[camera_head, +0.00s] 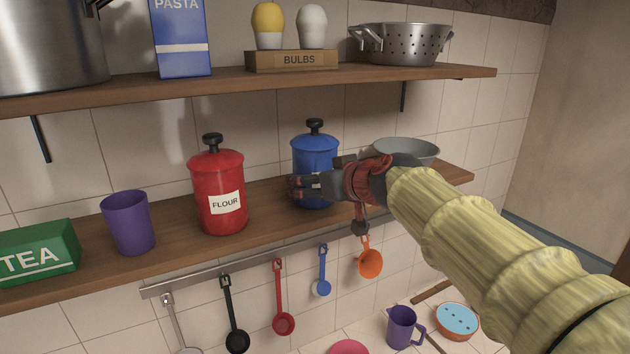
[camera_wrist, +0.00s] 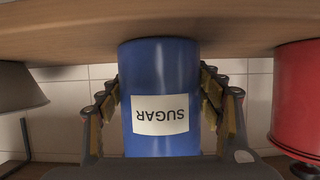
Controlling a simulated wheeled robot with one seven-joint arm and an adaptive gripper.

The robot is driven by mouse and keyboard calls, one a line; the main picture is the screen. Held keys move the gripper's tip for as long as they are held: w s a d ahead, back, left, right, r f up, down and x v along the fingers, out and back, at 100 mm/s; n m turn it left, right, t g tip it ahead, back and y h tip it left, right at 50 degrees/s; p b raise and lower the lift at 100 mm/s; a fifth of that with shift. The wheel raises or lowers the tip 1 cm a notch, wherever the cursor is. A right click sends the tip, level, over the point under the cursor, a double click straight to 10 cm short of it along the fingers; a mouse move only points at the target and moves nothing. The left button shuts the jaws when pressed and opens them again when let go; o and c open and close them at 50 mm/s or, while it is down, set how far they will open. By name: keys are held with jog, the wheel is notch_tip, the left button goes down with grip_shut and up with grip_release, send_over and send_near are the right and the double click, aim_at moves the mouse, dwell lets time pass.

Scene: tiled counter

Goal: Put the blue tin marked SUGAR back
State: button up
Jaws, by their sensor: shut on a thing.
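The blue tin (camera_head: 315,150) has a black knob lid and is upright at the lower shelf (camera_head: 265,207), between the red FLOUR tin (camera_head: 217,180) and a grey bowl (camera_head: 408,150). My gripper (camera_head: 303,187) reaches in from the right and is shut on the blue tin's body. In the wrist view, which is upside down, the fingers lie on both sides of the tin (camera_wrist: 158,75) and its white SUGAR label faces me. Its base meets the shelf surface there; I cannot tell whether it bears its weight. My gripper hides part of its front in the head view.
A purple cup (camera_head: 128,222) and green TEA box (camera_head: 38,252) stand further left. The upper shelf (camera_head: 225,78) runs above, holding a pot, PASTA box, BULBS box and colander (camera_head: 405,45). Utensils hang from a rail (camera_head: 205,275) below. A purple mug (camera_head: 403,327) is on the counter.

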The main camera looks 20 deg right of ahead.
jog(key=o, duration=1.7)
jog(key=shift+f, duration=0.1)
jog(key=shift+c, duration=0.2)
jog(key=shift+s+r, duration=0.3)
jog(key=b+v, duration=0.3)
jog(key=v, duration=0.8)
jog(key=s+f+g+h, duration=0.1)
jog(key=s+f+g, duration=0.1)
jog(key=s+f, duration=0.5)
jog(key=s+a+f+m+g, duration=0.1)
jog(key=s+f+g, duration=0.2)
jog(key=s+f, duration=0.4)
jog(key=s+a+f+m+g+h, duration=0.1)
jog(key=s+f, duration=0.7)
jog(key=f, duration=0.8)
jog(key=shift+f+g+h, duration=0.3)
jog(key=shift+f+g, duration=0.1)
jog(key=shift+g, duration=0.4)
